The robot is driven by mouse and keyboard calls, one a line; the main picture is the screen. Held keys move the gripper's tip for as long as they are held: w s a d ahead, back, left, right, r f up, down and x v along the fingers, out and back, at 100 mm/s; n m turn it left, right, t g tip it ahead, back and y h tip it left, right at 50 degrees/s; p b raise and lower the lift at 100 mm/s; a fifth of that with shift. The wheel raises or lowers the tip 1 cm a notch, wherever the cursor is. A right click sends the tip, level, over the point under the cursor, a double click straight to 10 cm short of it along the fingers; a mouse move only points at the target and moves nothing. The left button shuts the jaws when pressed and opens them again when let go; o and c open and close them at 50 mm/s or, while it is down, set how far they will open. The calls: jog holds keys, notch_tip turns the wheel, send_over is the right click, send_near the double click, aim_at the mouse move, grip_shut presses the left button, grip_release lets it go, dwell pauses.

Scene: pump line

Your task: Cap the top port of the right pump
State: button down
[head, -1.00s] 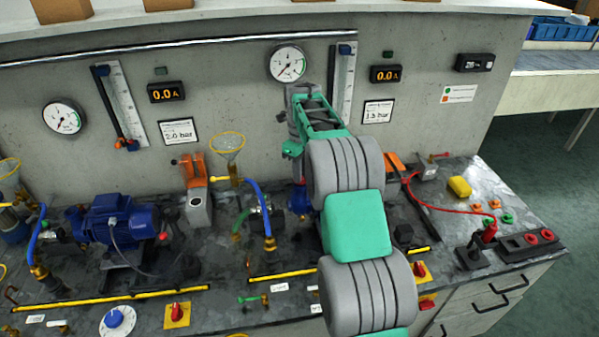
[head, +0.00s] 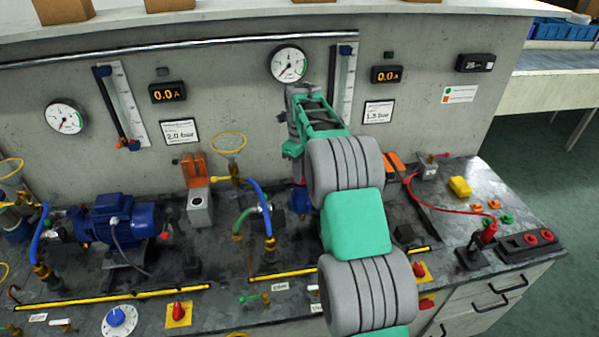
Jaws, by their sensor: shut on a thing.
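The right pump (head: 299,202) is blue and stands on the bench in the middle of the head view. My arm covers most of it, and its top port is hidden. My gripper (head: 297,171) hangs down from the green and grey wrist just above this pump. Only a sliver of it shows beside the arm. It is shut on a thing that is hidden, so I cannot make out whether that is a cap. I cannot tell whether the held thing touches the port.
The blue left pump (head: 115,219) stands at the left. A blue hose (head: 260,205) with brass fittings rises close left of the right pump. A gauge (head: 288,64) is on the wall behind. A yellow block (head: 459,187) and a red cable (head: 440,208) lie at the right.

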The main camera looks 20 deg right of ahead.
jog(key=shift+f, duration=0.5)
dwell(0.3)
jog(key=c, duration=1.3)
grip_release()
jog(key=shift+r+p, duration=2.2)
jog(key=shift+r, duration=0.9)
jog(key=shift+f, duration=0.1)
notch_tip(320, 180, up, 8)
jog(key=shift+f+b, duration=0.1)
jog(key=shift+b, duration=0.7)
